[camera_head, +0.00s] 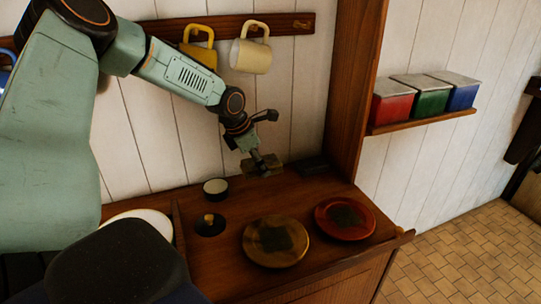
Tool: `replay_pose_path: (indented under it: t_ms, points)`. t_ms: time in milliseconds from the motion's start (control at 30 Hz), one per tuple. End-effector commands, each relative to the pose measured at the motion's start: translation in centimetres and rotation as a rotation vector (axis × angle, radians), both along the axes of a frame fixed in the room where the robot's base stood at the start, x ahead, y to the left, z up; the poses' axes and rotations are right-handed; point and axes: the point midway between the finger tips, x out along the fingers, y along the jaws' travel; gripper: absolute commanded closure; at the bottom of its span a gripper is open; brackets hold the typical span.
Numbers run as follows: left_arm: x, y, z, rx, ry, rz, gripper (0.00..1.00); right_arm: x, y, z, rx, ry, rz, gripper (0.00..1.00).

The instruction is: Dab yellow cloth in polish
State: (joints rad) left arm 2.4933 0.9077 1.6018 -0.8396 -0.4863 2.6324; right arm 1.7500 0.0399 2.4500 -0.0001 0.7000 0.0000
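My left gripper (259,158) reaches in over the back of the wooden counter. Its fingertips point down and appear shut on a small, flat, dull-yellow piece, which looks like the yellow cloth (271,168). A small round pot with a pale wall and darker top (215,190), probably the polish, stands on the counter to the left of the cloth and a little nearer. The cloth is apart from the pot. A dark disc with a yellow knob (209,222), perhaps a lid, lies in front of the pot. My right gripper is not in view.
A brown-yellow plate (258,255) and a red plate (366,226), each with a dark patch, lie at the front of the counter (300,202). A dark flat block (312,168) lies at the back. Yellow (202,50) and cream (249,57) mugs hang above.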

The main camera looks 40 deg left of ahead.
Motion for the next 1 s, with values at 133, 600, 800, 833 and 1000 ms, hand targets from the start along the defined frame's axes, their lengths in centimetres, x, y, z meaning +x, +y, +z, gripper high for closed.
replay_pose_path:
  t_ms: [133, 600, 800, 833, 1000]
  points:
    - [-0.8, 2.1, 0.6, -0.003, 0.001, 0.008, 0.58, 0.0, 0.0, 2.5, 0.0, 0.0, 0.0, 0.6]
    - [-4.7, 8.6, 0.5, -0.006, 0.001, 0.028, 0.58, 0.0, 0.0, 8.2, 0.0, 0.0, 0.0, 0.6]
    - [-6.6, 10.9, 0.3, -0.004, 0.0, 0.036, 0.58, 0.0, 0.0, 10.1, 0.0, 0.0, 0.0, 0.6]
    - [-6.8, 11.1, 0.2, -0.004, 0.0, 0.036, 0.58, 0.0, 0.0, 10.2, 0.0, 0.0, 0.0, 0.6]
    - [-7.7, 12.0, -0.1, -0.004, 0.0, 0.039, 0.58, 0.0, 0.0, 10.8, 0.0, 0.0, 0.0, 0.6]
